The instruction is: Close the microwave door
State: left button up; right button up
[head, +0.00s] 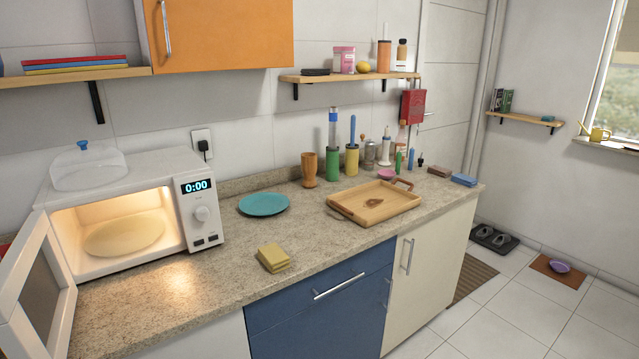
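A white microwave (190,165) stands on the left end of the speckled counter. Its door (38,292) is wide open, swung out toward the front left, and the door's lower left part runs out of the picture. The lit inside shows a round plate (125,236) and nothing on it. The display on the right panel reads 0:00, above a round knob (202,214). A clear dome cover with a blue knob (88,168) sits on top of the microwave. Neither of my grippers shows in the head view.
Yellow sponges or cloths (273,258) lie on the counter right of the microwave, with a teal plate (264,204) behind them. A wooden tray (376,218) and several bottles stand farther right. The counter before the microwave is clear. An orange cabinet (225,35) hangs above.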

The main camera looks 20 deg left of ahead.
aim_at(39, 292)
jog(key=k+j+u, duration=0.25)
jog(key=u, duration=0.2)
jog(key=k+j+u, duration=0.15)
jog(key=j+u, duration=0.25)
jog(key=k+j+u, duration=0.1)
jog(key=j+u, duration=0.15)
jog(key=j, duration=0.15)
jog(key=k+j+u, duration=0.1)
jog(key=j+u, duration=0.15)
jog(key=j, duration=0.15)
